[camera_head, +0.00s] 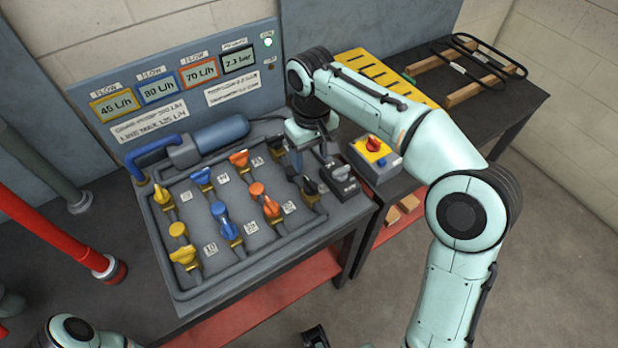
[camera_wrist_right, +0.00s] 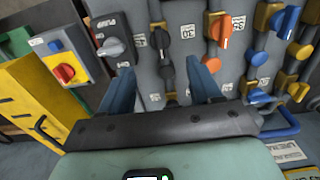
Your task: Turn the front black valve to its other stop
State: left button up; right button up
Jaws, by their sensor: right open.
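The front black valve (camera_head: 310,188) is at the right end of the front row on the grey panel. In the right wrist view its black handle (camera_wrist_right: 160,38) stands roughly upright in the picture, beside a white number tag. My right gripper (camera_head: 308,168) is open above the panel's right end, partly covering that area. In the right wrist view its blue fingers (camera_wrist_right: 161,78) are apart with nothing held between them, and the front black handle lies beyond the tips. A round black knob (camera_wrist_right: 164,74) shows between the fingers.
Orange (camera_head: 271,207), blue (camera_head: 228,228) and yellow (camera_head: 184,256) valves fill the front row. A grey switch box (camera_head: 341,179) sits close right of the black valve. A box with a red knob (camera_head: 375,155) stands further right. A red pipe (camera_head: 60,235) is left.

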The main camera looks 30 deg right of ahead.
aim_at(310, 183)
notch_tip(310, 183, down, 10)
jog(key=shift+w+f+b, duration=0.15)
jog(key=shift+b, duration=0.75)
jog(key=c, duration=1)
